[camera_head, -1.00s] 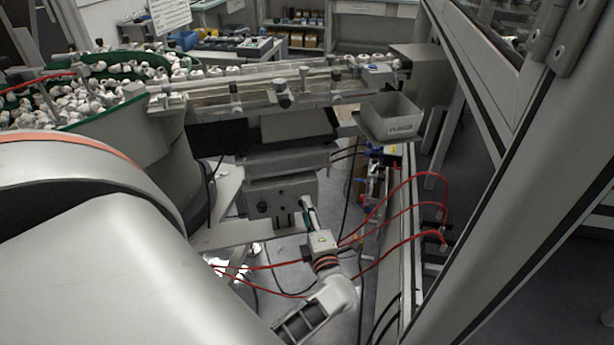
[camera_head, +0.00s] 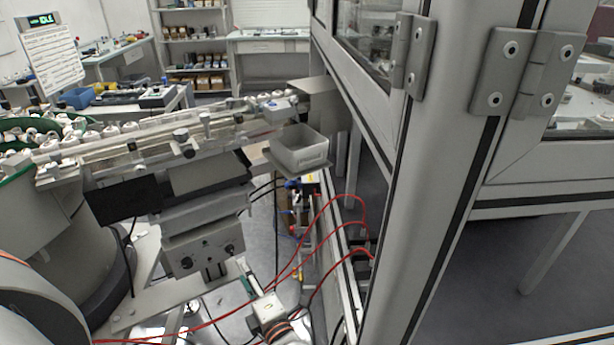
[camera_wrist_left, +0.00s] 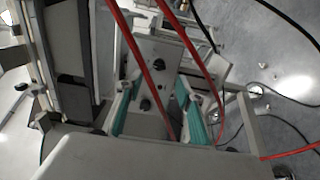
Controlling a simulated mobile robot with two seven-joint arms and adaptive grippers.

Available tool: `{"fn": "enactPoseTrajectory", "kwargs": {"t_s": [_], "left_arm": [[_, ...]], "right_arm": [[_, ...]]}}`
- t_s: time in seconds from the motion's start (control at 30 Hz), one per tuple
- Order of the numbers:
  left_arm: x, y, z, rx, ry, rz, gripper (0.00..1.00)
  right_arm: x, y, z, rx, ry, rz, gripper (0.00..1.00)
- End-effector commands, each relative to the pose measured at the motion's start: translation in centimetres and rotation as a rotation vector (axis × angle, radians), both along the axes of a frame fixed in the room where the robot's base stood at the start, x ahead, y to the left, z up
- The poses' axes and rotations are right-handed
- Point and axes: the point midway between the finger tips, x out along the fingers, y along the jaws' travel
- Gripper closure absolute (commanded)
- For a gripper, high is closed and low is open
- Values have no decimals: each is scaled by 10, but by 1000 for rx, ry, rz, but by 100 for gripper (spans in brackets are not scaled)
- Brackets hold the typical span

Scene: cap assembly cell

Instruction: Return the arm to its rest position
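My left gripper (camera_head: 246,279) is low in the head view, below the conveyor and in front of its grey control box (camera_head: 202,250). Its wrist shows at the bottom edge. In the left wrist view the two teal-padded fingers (camera_wrist_left: 156,98) stand apart with nothing between them. The control box with dark knobs (camera_wrist_left: 160,60) lies beyond them, and red hoses cross the view. My right gripper is not in view.
A conveyor (camera_head: 130,150) carries white caps from a green-rimmed bowl (camera_head: 18,172). A grey bin (camera_head: 300,150) hangs at its end. Red hoses (camera_head: 318,212) loop close to the arm. A metal frame post (camera_head: 425,190) stands right; floor beyond it is clear.

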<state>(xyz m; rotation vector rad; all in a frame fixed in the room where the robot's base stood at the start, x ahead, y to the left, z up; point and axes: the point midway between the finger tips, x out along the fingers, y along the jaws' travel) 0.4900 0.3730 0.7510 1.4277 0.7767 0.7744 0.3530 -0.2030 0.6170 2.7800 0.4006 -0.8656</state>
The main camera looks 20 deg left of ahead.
Motion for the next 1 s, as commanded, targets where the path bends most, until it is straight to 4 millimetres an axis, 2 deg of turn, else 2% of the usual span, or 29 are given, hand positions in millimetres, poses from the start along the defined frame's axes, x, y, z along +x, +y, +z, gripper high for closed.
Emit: {"fn": "enactPoseTrajectory", "kwargs": {"t_s": [0.17,0.27,0.37,0.43,0.53,0.67,0.8,0.9,1.0], "left_arm": [[1,-1,3,22,5,-20,63],[7,-7,15,110,28,-101,63],[16,-27,31,272,81,-255,63],[21,-50,39,411,138,-391,63],[20,-89,37,613,243,-587,63],[4,-139,12,860,413,-831,63],[-34,-176,-36,1111,638,-1074,63],[-68,-186,-72,1267,808,-1214,63],[-100,-184,-100,1387,957,-1313,63]], "right_arm": [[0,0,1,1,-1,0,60],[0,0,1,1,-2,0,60],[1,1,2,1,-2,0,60],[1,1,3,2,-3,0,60],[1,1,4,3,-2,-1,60],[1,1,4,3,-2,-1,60],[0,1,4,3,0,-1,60],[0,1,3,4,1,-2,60],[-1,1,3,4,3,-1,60]]}}
